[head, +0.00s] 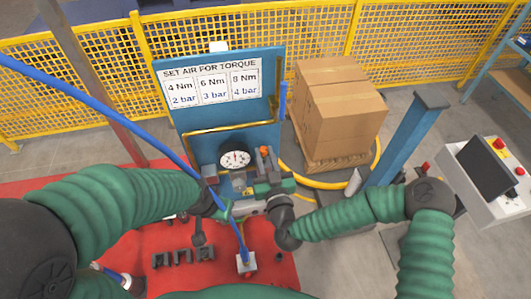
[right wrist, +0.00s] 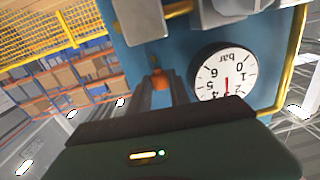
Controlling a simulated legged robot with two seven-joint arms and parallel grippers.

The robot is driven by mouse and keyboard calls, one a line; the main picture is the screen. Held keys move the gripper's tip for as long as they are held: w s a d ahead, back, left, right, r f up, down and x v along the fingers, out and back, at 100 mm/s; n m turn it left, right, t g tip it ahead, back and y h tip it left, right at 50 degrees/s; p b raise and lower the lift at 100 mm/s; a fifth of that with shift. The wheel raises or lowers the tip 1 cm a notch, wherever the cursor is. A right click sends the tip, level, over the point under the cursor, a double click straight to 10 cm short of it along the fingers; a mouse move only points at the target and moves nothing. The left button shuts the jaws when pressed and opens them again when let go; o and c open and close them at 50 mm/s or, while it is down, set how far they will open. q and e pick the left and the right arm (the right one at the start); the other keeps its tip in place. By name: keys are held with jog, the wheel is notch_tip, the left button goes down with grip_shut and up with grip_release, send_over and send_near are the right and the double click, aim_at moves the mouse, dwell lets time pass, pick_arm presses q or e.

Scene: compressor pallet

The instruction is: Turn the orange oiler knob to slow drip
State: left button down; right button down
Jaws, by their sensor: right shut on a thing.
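The orange oiler knob (head: 264,150) shows as a small orange spot right of the gauge in the head view. In the right wrist view the knob (right wrist: 160,79) sits between the two grey fingers of my right gripper (right wrist: 161,92), which are shut on it. My right gripper (head: 264,164) reaches up to the knob from below in the head view. The knob's marking and angle cannot be read. My left gripper (head: 228,209) is low and left of the unit, near the blue hose; its fingers are too small to judge.
The round gauge (head: 234,160) is close beside the knob; it also shows upside down in the right wrist view (right wrist: 226,75). A blue panel (head: 222,115) with a torque sign stands behind. A red table (head: 275,265) holds dark blocks (head: 182,256). Cardboard boxes (head: 340,108) stand behind right.

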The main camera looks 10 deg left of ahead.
jog(key=shift+s+a+f+m+t+h, duration=0.1)
jog(key=shift+m+t+h, duration=0.1)
jog(key=shift+m+h, duration=0.45)
jog(key=shift+s+a+f+m+t+h, duration=0.1)
jog(key=shift+m+t+h, duration=0.1)
jog(key=shift+m+h, duration=0.45)
jog(key=shift+h, duration=0.3)
jog(key=c, duration=1.5)
grip_release()
jog(key=shift+r, duration=0.1)
jog(key=shift+s+r, duration=0.15)
jog(key=shift+s, duration=0.05)
jog(key=shift+w+d, duration=0.1)
